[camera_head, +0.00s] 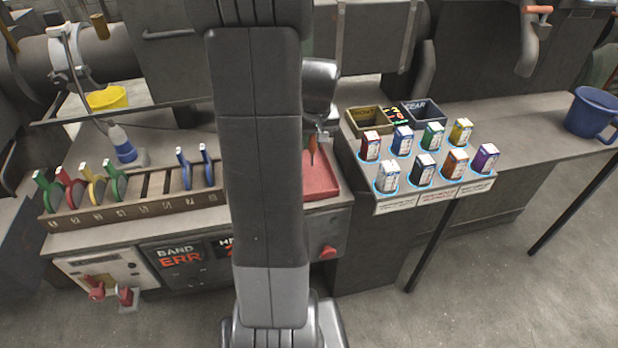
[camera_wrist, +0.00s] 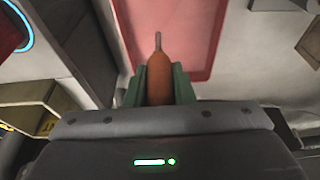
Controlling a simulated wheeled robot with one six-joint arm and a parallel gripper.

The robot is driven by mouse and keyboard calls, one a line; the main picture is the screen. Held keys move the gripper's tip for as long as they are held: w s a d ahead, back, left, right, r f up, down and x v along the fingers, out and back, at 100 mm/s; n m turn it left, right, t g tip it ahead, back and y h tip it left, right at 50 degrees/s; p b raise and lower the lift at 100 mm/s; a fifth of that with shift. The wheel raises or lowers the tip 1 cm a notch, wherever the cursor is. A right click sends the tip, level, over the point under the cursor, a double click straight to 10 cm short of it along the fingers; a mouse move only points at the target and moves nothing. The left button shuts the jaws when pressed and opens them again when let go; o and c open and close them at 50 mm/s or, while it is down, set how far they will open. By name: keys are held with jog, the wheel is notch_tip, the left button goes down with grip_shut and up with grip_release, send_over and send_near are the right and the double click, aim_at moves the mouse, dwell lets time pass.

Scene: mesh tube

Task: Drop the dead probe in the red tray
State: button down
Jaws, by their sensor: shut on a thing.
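My gripper (camera_wrist: 158,92) is shut on an orange-brown probe (camera_wrist: 160,76) with a thin grey tip, held between green fingers in the wrist view. Behind the probe in that view is the red tray (camera_wrist: 196,12), a shallow tray with a raised rim. In the head view the red tray (camera_head: 322,184) sits on the bench, partly hidden behind my arm. The probe (camera_head: 312,148) shows there as a small dark orange shape above the tray. I cannot tell the height of the probe over the tray.
A rack (camera_head: 130,207) with coloured calipers-like tools stands left of my arm. A shelf (camera_head: 425,183) with several small coloured boxes is at the right, with two open bins (camera_head: 370,123) behind them. A blue mug (camera_head: 590,112) stands far right.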

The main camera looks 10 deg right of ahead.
jog(key=shift+f, duration=0.55)
jog(key=c, duration=1.2)
grip_release()
jog(key=shift+o, duration=0.2)
jog(key=shift+r, duration=0.15)
jog(key=v, duration=1.3)
jog(key=shift+r, duration=0.3)
